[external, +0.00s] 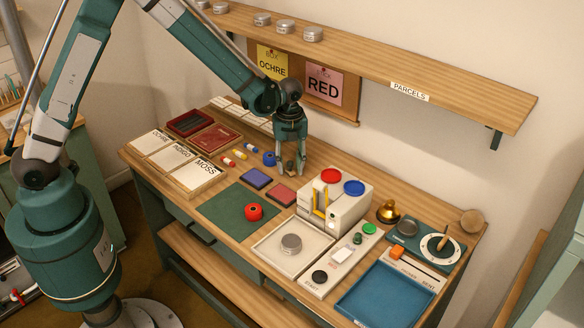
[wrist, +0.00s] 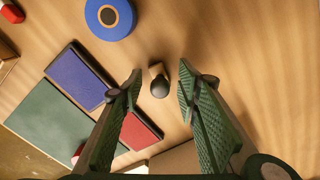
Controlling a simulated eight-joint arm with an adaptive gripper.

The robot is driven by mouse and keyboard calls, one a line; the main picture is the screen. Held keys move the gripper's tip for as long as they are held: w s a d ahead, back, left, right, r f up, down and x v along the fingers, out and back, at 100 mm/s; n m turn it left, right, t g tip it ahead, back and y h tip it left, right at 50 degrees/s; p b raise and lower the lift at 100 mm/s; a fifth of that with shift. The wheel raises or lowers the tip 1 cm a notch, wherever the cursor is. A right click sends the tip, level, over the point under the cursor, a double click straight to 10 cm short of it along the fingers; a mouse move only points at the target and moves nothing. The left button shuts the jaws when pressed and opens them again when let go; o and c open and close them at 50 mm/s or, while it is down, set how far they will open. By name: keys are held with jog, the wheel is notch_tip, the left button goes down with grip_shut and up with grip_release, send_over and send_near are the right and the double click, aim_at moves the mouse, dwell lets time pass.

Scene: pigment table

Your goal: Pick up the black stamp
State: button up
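The stamp (wrist: 159,87) shows in the wrist view as a small wooden block with a dark, rounded knob. It is between my open fingertips, with clear gaps on both sides. In the external view, the stamp (external: 289,166) is small and partly hidden by the fingers, on the table behind the ink pads. My gripper (external: 290,172) points down over it, fingers apart on either side. In the wrist view, my gripper (wrist: 160,75) holds nothing. I cannot tell how far the fingertips are above the table.
A blue roll (wrist: 110,17) stands close by. A blue pad (external: 255,178) and a red pad (external: 281,195) lie in front, next to a green mat (external: 232,203) bearing a red roll (external: 254,212). A white box-like machine (external: 347,212) stands to the right. A wooden shelf (external: 440,88) overhangs behind.

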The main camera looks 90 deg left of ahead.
aim_at(290, 162)
dwell(0.4)
jog(key=c, duration=0.9)
jog(key=shift+r, duration=0.15)
jog(key=shift+r, duration=1.6)
jog(key=s+d+p, duration=0.1)
jog(key=s+d, duration=1.1)
jog(key=shift+s+d, duration=0.35)
